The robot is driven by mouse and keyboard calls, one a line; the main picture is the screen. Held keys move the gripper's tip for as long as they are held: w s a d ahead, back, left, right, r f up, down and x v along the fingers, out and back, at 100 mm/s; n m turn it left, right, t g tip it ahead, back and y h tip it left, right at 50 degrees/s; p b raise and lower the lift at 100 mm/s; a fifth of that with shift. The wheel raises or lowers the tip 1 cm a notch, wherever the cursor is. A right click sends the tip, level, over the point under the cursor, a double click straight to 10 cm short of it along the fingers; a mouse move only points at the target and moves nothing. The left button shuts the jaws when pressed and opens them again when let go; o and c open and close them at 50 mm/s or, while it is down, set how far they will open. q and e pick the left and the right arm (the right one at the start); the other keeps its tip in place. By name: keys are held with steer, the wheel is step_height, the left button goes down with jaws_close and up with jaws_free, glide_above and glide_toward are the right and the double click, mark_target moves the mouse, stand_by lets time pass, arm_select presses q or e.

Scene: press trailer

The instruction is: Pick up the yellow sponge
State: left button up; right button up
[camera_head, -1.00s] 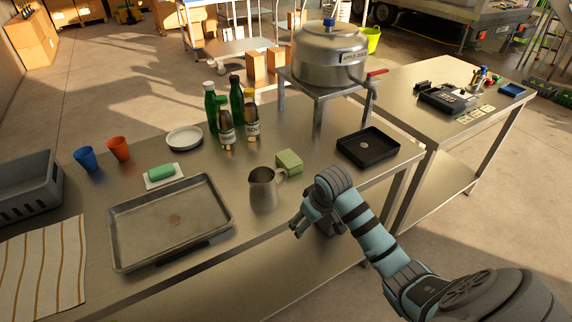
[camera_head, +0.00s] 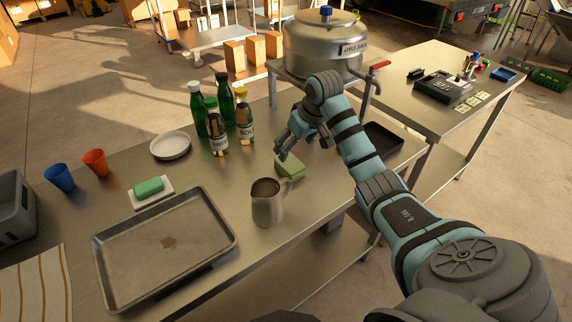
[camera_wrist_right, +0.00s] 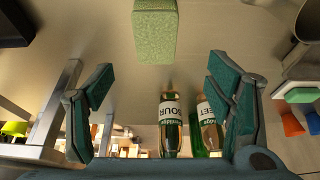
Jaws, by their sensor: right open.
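The yellow sponge (camera_head: 290,166) looks like a pale yellow-green block on the metal table, behind the steel pitcher (camera_head: 268,203). In the right wrist view the sponge (camera_wrist_right: 155,30) is at the top centre, beyond the span between the fingers. My right gripper (camera_head: 302,142) is open and empty, above the table close to the sponge. The wrist view shows its two fingers (camera_wrist_right: 160,85) spread wide, with nothing between them but bottles in the background. The gripper appears apart from the sponge. My left gripper is not in view.
Several bottles (camera_head: 217,132) stand behind and left of the sponge. A black tray (camera_head: 382,140) lies to the right, partly hidden by my arm. A large metal tray (camera_head: 110,285), a green block (camera_head: 149,187) on a white dish and two cups are left. A steel tank (camera_head: 325,50) stands behind.

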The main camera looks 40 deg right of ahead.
mark_target(290, 163)
steer(key=x, duration=0.5)
steer(key=shift+s+a+f+b, duration=0.1)
steer(key=shift+s+f+b, duration=0.05)
steer(key=shift+s+b, duration=0.2)
steer(key=x, duration=0.3)
steer(key=d+b+x, duration=0.1)
steer(key=x, duration=0.1)
steer(key=shift+w+f, duration=0.25)
steer(key=shift+w, duration=0.05)
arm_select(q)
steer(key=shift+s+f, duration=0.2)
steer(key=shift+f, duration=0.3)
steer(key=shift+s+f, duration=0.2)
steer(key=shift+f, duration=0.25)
arm_select(e)
steer(key=shift+s, duration=0.1)
steer(key=shift+r, duration=0.1)
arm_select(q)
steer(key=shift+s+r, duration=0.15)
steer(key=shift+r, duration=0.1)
arm_select(e)
steer(key=shift+f, duration=0.25)
steer(key=c, duration=0.9)
